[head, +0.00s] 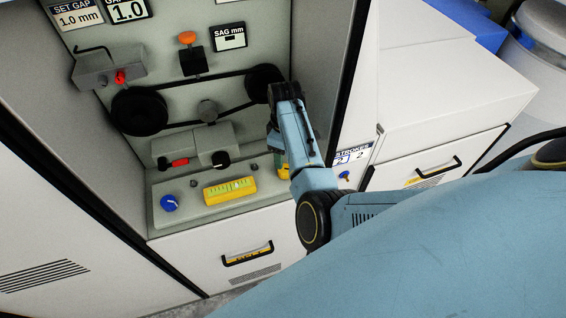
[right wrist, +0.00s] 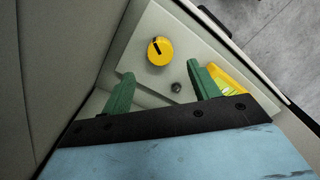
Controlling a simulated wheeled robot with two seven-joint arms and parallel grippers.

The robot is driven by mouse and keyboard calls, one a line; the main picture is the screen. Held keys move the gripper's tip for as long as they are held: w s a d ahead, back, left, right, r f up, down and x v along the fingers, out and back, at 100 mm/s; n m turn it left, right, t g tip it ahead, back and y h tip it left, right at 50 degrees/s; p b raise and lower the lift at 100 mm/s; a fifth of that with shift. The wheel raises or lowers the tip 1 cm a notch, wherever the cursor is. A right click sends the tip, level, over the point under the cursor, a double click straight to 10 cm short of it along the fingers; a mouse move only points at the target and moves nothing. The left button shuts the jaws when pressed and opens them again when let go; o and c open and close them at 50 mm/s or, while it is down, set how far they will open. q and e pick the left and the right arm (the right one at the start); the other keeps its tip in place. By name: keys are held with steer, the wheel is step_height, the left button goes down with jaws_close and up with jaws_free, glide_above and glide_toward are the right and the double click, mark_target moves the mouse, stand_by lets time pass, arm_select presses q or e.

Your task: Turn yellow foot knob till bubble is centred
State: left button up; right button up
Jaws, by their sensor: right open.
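The yellow foot knob (right wrist: 160,51), round with a dark slot mark, sits on the grey ledge in the right wrist view. In the head view a small yellow patch (head: 284,173), probably this knob, shows beside my right arm, which hides most of it. My right gripper (right wrist: 160,69) is open and empty. Its two green fingers point toward the knob from either side, with no contact visible. The yellow spirit level (head: 230,190) with a green vial lies on the ledge; a finger partly covers it in the right wrist view (right wrist: 234,82). The bubble's position is too small to tell.
A blue knob (head: 169,203) stands at the ledge's left end. A small grey stud (right wrist: 176,87) is near the yellow knob. Black pulleys with a belt (head: 139,111) and a red-handled part (head: 174,162) are above. The cabinet's side walls enclose the recess.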

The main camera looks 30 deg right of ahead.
mark_target(284, 169)
step_height(284, 169, down, 5)
steer(key=shift+a+f, duration=0.1)
steer(key=shift+f, duration=1.3)
steer(key=shift+c, duration=0.3)
steer(key=c, duration=0.9)
steer(key=shift+m, duration=0.3)
